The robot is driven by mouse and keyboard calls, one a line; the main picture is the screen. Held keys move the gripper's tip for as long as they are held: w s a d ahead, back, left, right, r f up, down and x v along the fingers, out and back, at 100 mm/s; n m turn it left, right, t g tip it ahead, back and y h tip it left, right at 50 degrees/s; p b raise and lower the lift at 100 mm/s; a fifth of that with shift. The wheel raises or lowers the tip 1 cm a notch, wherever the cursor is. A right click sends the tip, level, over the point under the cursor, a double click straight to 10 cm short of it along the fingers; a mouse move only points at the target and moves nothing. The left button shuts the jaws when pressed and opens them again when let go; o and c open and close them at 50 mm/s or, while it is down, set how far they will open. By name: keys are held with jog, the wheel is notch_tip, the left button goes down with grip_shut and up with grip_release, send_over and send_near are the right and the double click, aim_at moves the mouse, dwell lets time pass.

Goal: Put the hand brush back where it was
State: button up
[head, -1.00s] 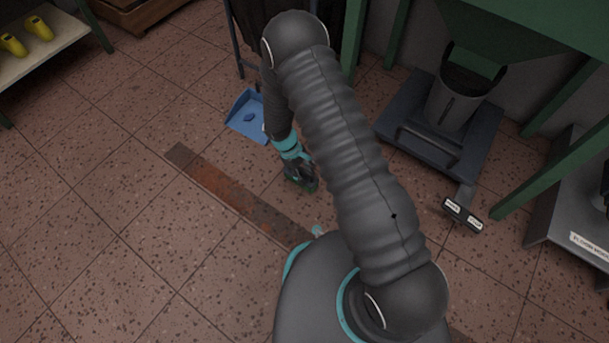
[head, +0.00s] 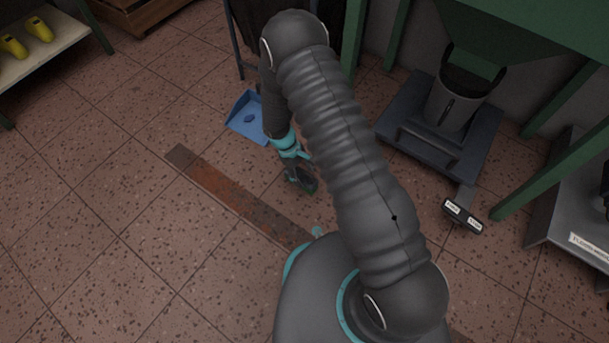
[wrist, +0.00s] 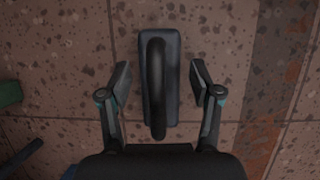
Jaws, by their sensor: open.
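The hand brush (wrist: 172,95) is a dark grey block with a black arched handle along its top. It lies on the tiled floor, and in the wrist view it sits between my spread fingers with gaps on both sides. In the head view the brush (head: 308,184) shows small and dark with a green edge, just below my gripper (head: 298,174). My gripper (wrist: 160,78) is open and holds nothing. My arm hides part of the floor around it.
A blue dustpan (head: 244,121) lies on the floor just up-left of the gripper. A rusty metal strip (head: 230,192) crosses the floor. A scale platform (head: 395,142) with a dark bucket (head: 452,105) stands right, by green legs. Floor on the left is clear.

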jog(key=p+v, duration=0.1)
jog(key=v, duration=0.9)
jog(key=shift+w+a+r, duration=0.1)
jog(key=shift+r, duration=0.55)
jog(key=s+d+r+m+t+y, duration=0.1)
jog(key=d+r+m, duration=0.15)
jog(key=r, duration=0.75)
jog(key=s+d+r+m+t+y, duration=0.1)
jog(key=d+r, duration=0.3)
jog(key=r, duration=0.5)
jog(key=s+d+r+m+t+y, duration=0.1)
jog(key=s+d+r+m, duration=0.15)
jog(key=r, duration=0.75)
jog(key=s+d+r+m+t, duration=0.1)
jog(key=s+d+r, duration=0.1)
jog(key=s+r, duration=0.2)
jog(key=s+d+r+m+t, duration=0.2)
jog(key=s+d+r, duration=0.1)
jog(key=s, duration=0.4)
jog(key=s+d+r+m+t+y, duration=0.1)
jog(key=s+d+r, duration=0.2)
jog(key=s+r, duration=0.2)
jog(key=shift+s+t, duration=0.4)
jog(key=shift+s, duration=0.5)
